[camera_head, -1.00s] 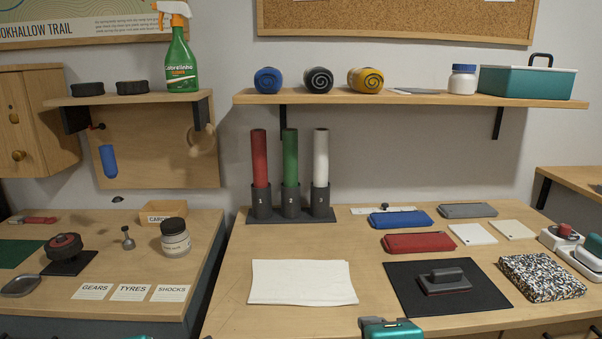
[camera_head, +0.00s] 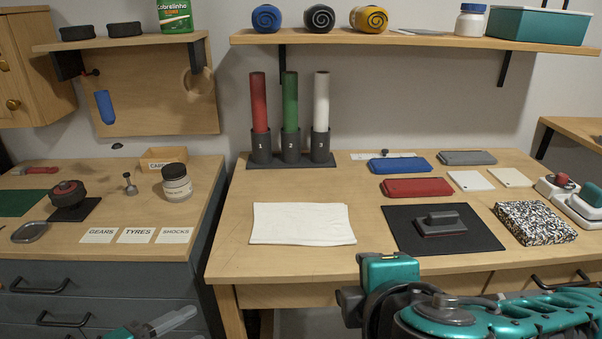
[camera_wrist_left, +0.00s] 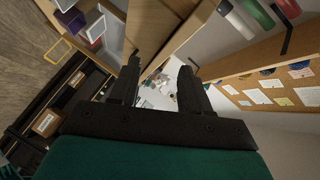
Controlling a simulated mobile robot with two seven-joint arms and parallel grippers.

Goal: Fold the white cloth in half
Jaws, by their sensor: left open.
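The white cloth (camera_head: 302,224) lies flat and spread out on the right-hand workbench, left of the dark mat. No gripper touches it. My left gripper (camera_head: 163,322) shows partly at the bottom edge of the head view, low in front of the left bench and well away from the cloth. In the left wrist view its two black fingers (camera_wrist_left: 159,68) are apart with nothing between them. My right arm comes in from the lower right, its teal end in front of the bench edge. I cannot make out the right gripper's fingers.
A black mat (camera_head: 395,213) with a dark sanding-block-like tool (camera_head: 441,223) lies right of the cloth. Behind stand red, green and white rolls in a holder (camera_head: 290,162). Red (camera_head: 417,187) and blue (camera_head: 399,165) cases and a speckled block (camera_head: 535,222) lie further right. Bench around the cloth is clear.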

